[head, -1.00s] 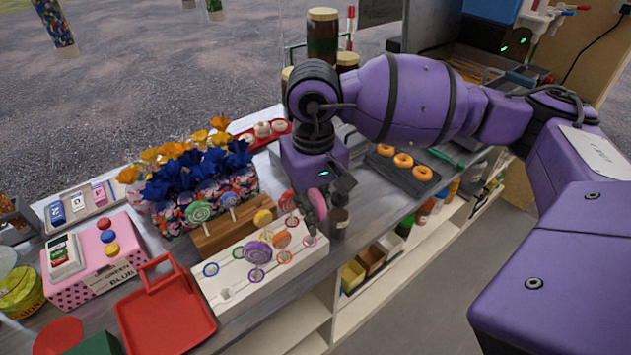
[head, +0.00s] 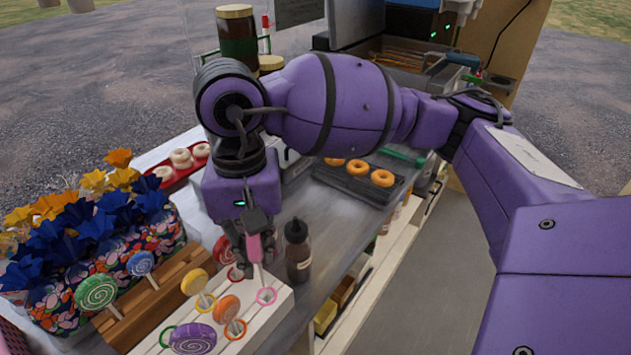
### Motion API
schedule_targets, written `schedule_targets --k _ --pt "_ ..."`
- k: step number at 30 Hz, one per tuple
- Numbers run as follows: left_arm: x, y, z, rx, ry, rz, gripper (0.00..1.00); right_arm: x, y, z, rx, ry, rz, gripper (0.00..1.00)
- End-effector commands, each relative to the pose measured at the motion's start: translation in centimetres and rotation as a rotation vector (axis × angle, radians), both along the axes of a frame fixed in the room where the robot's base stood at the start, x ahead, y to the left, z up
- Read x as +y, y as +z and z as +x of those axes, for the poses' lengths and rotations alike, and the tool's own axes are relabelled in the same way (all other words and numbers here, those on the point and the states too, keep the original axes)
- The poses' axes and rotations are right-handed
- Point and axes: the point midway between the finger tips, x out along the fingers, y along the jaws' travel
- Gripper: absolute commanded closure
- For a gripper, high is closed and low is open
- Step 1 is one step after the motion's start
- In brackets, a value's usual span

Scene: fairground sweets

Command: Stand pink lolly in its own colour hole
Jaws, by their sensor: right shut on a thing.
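My right gripper (head: 250,262) points down over the white lolly stand (head: 285,308), shut on the pink lolly (head: 254,246). The lolly shows nearly edge-on, its pale stick pointing down. The pink-ringed hole (head: 266,296) is at the stand's right end. The lower end of the stick appears at or just over this ring; I cannot tell whether it is inside the hole. My left gripper is not in view.
Purple (head: 193,338), orange (head: 227,309), yellow (head: 194,282) and red (head: 223,249) lollies stand close by on the stand. A dark bottle (head: 298,252) is just right of the gripper. A wooden block (head: 150,305) holds two swirled lollies.

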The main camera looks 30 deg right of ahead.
Motion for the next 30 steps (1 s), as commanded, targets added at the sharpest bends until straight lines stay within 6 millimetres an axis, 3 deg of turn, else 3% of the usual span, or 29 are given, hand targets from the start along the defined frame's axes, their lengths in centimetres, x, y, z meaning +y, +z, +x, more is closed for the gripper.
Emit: schedule_targets --k 6,12,18,24,30 --pt "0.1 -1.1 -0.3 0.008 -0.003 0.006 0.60 0.3 0.9 -0.3 0.009 -0.393 0.008 1.00" --pt "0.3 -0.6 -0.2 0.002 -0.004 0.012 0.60 -0.1 1.3 -1.0 0.017 -0.662 0.015 1.00" --pt "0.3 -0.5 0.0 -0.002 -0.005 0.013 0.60 -0.2 0.8 -1.1 0.028 -0.762 0.021 1.00" --pt "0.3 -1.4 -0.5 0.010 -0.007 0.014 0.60 -0.2 -0.6 -1.1 0.030 -0.766 0.023 1.00" --pt "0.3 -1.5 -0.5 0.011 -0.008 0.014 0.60 -0.2 -0.5 -1.1 0.026 -0.765 0.023 1.00"
